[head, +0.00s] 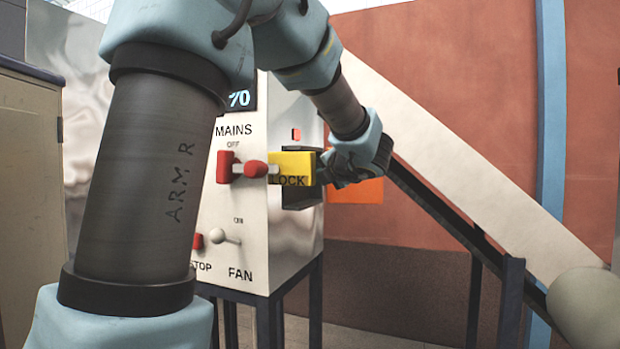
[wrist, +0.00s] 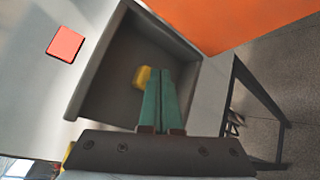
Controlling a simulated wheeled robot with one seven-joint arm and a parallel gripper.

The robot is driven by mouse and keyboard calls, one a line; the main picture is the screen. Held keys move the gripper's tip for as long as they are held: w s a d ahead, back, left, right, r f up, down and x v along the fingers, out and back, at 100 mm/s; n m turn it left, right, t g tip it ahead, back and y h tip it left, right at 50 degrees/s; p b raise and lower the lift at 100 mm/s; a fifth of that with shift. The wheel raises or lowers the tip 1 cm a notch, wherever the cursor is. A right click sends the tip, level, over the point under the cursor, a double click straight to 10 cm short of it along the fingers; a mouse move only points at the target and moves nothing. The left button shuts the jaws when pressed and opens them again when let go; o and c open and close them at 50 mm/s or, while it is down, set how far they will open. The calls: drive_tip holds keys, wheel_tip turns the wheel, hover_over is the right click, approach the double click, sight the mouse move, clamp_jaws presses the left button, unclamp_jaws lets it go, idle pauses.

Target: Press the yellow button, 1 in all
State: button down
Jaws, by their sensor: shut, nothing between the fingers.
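The yellow button (wrist: 141,77) sits inside a dark open-fronted box (wrist: 110,75) in the wrist view. The green finger pads of my gripper (wrist: 161,73) are shut together and empty, pointing into this box. The tips overlap the button's right edge in the picture, so part of it is hidden. I cannot tell whether they touch it. In the head view, my gripper's body is at the cabinet's right side. Its fingertips and the button cannot be made out there.
A red square (wrist: 66,44) is on the same cabinet face, outside the box. The head view shows a yellow block marked LOCK (head: 291,165), red-handled MAINS switch (head: 225,167) and FAN toggle (head: 226,237) on the cabinet. A sloping white chute (head: 470,175) runs down right.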

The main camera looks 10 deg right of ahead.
drive_tip(key=shift+w+a, duration=0.15)
drive_tip(key=shift+a, duration=0.45)
drive_tip(key=shift+d, duration=0.15)
idle(0.3)
drive_tip(key=shift+s+d+p, duration=0.3)
drive_tip(key=shift+s+d, duration=0.15)
drive_tip(key=shift+d, duration=0.05)
drive_tip(key=d, duration=0.1)
drive_tip(key=s+d+p, duration=0.1)
drive_tip(key=d, duration=0.1)
drive_tip(key=s+d, duration=0.1)
drive_tip(key=shift+s+d+p, duration=0.25)
drive_tip(key=shift+d+p, duration=0.1)
drive_tip(key=shift+d, duration=0.05)
idle(0.6)
